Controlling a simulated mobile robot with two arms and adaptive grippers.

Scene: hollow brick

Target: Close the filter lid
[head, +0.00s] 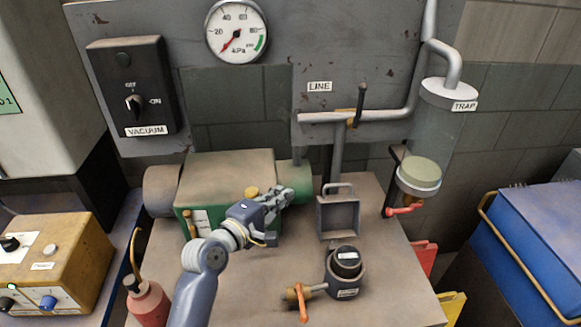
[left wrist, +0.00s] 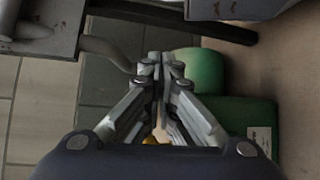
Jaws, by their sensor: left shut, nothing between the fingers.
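A grey square frame-like part with a raised rim and a handle on top (head: 338,217) stands on the bench top, right of the green pump; it looks like the filter lid standing raised, but its hinge is not clear. In front of it is a round grey housing with a black labelled cylinder (head: 346,262) in it. My left gripper (head: 287,194) is shut and empty, in front of the green pump and left of the square part, apart from it. Its closed fingers show in the left wrist view (left wrist: 161,64). My right gripper is not in view.
The green pump (head: 229,172) stands close behind my left gripper. An orange valve handle (head: 303,301) sticks out left of the round housing. A glass trap (head: 430,140) and pipes stand behind right. A red bottle (head: 147,303) stands left. The front right bench top is clear.

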